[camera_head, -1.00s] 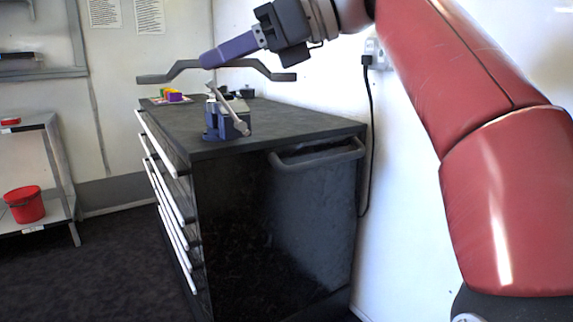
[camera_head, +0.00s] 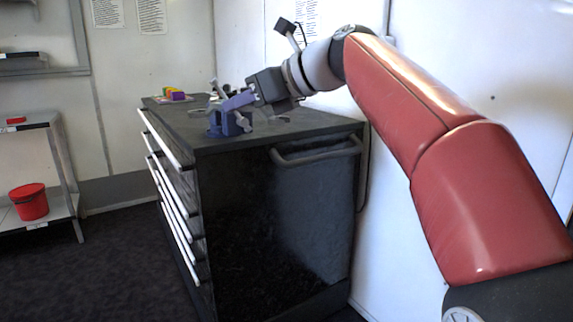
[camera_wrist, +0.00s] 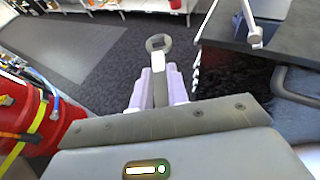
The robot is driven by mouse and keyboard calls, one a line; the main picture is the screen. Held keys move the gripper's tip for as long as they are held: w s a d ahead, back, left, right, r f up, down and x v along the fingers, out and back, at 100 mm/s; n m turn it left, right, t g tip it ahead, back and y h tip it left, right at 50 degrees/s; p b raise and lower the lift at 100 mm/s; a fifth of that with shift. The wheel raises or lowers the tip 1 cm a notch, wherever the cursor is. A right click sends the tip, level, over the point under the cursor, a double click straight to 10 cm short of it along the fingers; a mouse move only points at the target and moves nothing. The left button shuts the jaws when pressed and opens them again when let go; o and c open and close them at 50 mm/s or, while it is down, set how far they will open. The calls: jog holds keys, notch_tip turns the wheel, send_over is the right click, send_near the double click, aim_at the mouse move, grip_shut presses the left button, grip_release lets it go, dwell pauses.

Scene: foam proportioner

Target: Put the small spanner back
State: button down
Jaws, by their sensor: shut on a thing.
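A grey spanner (camera_wrist: 158,44) is in my gripper (camera_wrist: 160,92). The wrist view shows its round ring end beyond the purple fingers, with the shank running back between them. Its other end is hidden there. The fingers are shut on it. In the head view my gripper (camera_head: 236,102) overlaps the blue vise (camera_head: 226,121) in the picture, and I cannot clearly make out the spanner there. In the wrist view the floor lies below the fingers, and the vise and cabinet are off to the right.
The dark cabinet (camera_head: 280,215) has white drawer handles on its left and a bar handle (camera_head: 318,153) on its near end. Small coloured blocks (camera_head: 175,95) lie at its back. A red bucket (camera_head: 29,202) stands on the left shelf. A red extinguisher (camera_wrist: 30,115) shows lower left.

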jog(key=w+d+f+m+t+h, duration=0.25)
jog(key=w+f, duration=0.25)
jog(key=f, duration=0.4)
jog(key=w+d+f+m+t+h, duration=0.25)
jog(key=w+d+f+m, duration=0.2)
jog(key=f, duration=0.45)
jog(key=w+d+f+m+t+h, duration=0.25)
jog(key=w+f+h, duration=0.2)
jog(key=f, duration=0.55)
jog(key=s+d+f+m+h, duration=0.1)
jog(key=d+f+m+h, duration=0.1)
jog(key=d+f, duration=0.35)
jog(key=s+d+f+m+h, duration=0.1)
jog(key=d+f+m+h, duration=0.15)
jog(key=f, duration=0.65)
jog(key=s+d+f+m+h, duration=0.2)
jog(key=s+d+f, duration=0.3)
jog(key=s, duration=0.4)
jog(key=shift+d+f, duration=0.4)
jog(key=shift+f, duration=0.4)
jog(key=shift+a, duration=0.1)
